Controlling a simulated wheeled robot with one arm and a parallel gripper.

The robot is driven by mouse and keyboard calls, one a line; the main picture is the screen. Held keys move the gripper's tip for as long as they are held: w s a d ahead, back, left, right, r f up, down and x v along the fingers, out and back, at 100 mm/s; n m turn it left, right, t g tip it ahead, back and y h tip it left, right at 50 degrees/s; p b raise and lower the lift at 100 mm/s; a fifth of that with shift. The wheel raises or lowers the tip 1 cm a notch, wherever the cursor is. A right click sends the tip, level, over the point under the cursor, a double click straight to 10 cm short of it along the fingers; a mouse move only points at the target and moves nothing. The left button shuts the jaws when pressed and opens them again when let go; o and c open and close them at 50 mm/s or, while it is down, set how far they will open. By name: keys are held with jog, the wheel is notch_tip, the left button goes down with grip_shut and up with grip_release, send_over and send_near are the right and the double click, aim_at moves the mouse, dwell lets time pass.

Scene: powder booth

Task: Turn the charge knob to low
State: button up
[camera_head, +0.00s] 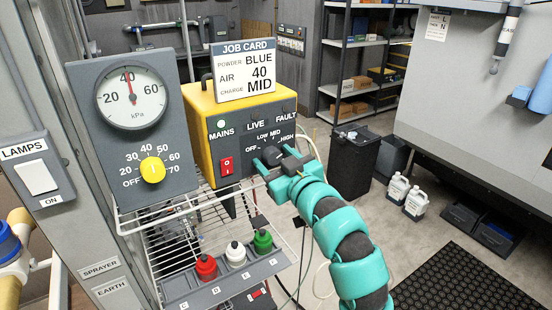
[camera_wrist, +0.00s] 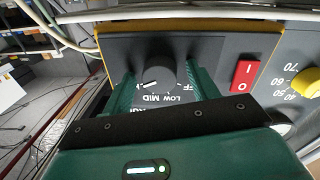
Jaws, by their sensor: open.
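The dark round charge knob (camera_head: 272,155) is on the front of the yellow and grey control unit (camera_head: 199,125), ringed by OFF, LOW, MID and HIGH. In the wrist view the knob (camera_wrist: 156,72) appears upside down. Its white mark points lower left, toward the HIGH side; the exact setting is hard to tell. My gripper (camera_head: 280,163) is at the knob. In the wrist view my open gripper (camera_wrist: 161,80) has one finger on each side of the knob, with gaps visible. The fingers partly cover the OFF and HIGH labels.
The job card (camera_head: 246,70) on top reads CHARGE MID. A red mains switch (camera_head: 226,166) is left of the knob. A yellow air knob (camera_head: 152,169) and gauge (camera_head: 133,97) are farther left. A wire rack (camera_head: 185,215) with red, white and green bottles lies below.

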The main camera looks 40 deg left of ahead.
jog(key=c, duration=1)
